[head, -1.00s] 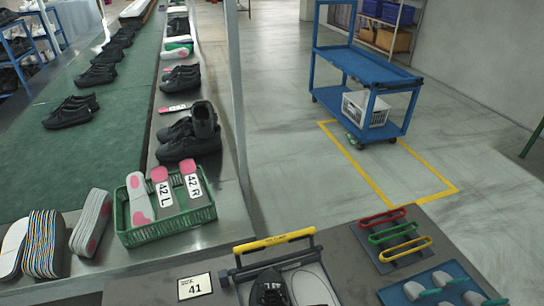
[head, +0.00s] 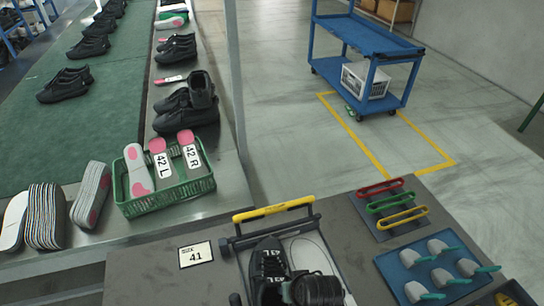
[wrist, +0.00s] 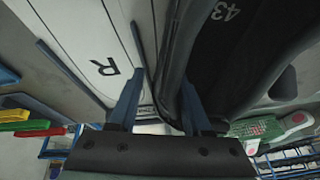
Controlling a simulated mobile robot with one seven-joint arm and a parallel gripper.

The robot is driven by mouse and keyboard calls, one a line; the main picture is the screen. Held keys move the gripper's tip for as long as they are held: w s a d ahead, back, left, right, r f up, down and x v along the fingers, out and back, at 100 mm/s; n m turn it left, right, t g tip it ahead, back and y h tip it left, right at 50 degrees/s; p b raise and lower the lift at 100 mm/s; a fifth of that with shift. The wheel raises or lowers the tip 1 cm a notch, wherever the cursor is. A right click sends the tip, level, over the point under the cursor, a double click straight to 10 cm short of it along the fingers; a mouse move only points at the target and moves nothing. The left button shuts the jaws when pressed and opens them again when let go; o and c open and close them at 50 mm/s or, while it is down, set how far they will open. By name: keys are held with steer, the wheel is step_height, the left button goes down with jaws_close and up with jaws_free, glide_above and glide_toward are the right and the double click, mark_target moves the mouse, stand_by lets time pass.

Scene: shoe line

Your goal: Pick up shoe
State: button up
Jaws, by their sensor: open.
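A black laced shoe (head: 268,262) lies in the left half of a tray (head: 235,244) with a yellow handle bar, at the bottom of the head view. It fills the right side of the wrist view (wrist: 245,55), where "43" shows inside it. Beside it is a white panel (wrist: 85,35) marked "R". My gripper (wrist: 160,88) is open, its two blue fingers reaching toward the shoe's near side edge. Part of that edge shows between the fingers; I cannot tell whether they touch it. In the head view, dark ribbed parts of my arm cover the tray's lower right.
A "41" card (head: 196,255) lies left of the tray. Red, green and yellow handles (head: 392,208) and a blue board of grey pieces (head: 425,270) are to the right. A green basket (head: 165,195) of insoles stands behind left. A blue cart (head: 365,50) stands farther back.

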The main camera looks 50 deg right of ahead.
jaws_close()
steer(key=shift+w, duration=0.1)
stand_by(1.4)
